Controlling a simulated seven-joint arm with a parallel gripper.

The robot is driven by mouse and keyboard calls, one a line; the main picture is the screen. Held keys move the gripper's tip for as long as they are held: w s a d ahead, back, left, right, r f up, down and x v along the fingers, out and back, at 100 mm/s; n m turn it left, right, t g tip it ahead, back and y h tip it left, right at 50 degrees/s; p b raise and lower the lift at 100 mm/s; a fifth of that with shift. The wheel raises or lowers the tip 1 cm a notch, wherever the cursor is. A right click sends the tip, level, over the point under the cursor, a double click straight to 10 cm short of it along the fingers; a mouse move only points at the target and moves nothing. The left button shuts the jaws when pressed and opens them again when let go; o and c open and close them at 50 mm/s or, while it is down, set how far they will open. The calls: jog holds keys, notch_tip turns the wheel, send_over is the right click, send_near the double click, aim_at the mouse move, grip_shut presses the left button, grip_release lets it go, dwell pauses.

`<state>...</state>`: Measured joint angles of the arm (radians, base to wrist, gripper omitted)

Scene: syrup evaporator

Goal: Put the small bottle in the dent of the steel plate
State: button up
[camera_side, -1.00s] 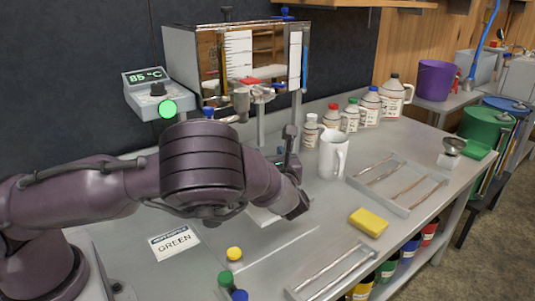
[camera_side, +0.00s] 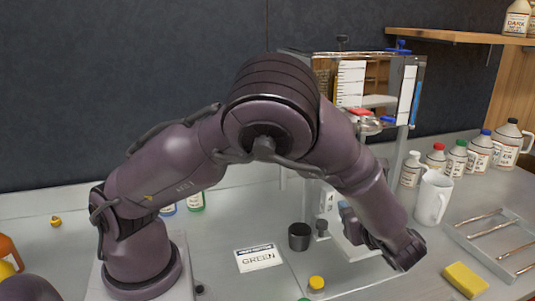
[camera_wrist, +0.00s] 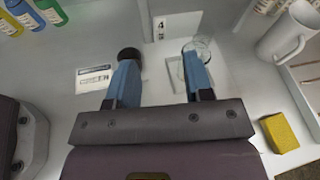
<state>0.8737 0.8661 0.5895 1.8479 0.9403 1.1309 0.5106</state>
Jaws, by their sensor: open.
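My gripper (camera_wrist: 162,62) is open, with two blue fingers spread apart and nothing seen held between them. A small clear round vessel (camera_wrist: 201,43), possibly the small bottle, shows beyond the right fingertip in the wrist view; I cannot tell whether they touch. A pale square plate (camera_wrist: 174,70), possibly the steel plate, lies flat between the fingers, partly hidden by the right one. Its dent is not clear. In the side view my gripper (camera_side: 350,222) is low over the bench, partly behind my forearm.
A black cup (camera_side: 299,236) stands close to the left finger in the wrist view. The GREEN card (camera_side: 258,257) lies left of it. A white mug (camera_side: 432,196), a yellow sponge (camera_side: 465,279) and a tray (camera_side: 507,245) are on the right. Several bottles (camera_side: 480,153) line the back.

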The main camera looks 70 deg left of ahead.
jog(key=s+r+n+t+h, duration=0.1)
jog(key=s+r+n+h, duration=0.6)
jog(key=s+n, duration=0.2)
jog(key=s+r+n+t+h, duration=0.1)
jog(key=s+r+n+h, duration=0.6)
jog(key=s, duration=0.4)
jog(key=shift+s+r+n+t+h, duration=0.35)
jog(key=shift+r+n, duration=0.3)
jog(key=shift+n, duration=0.45)
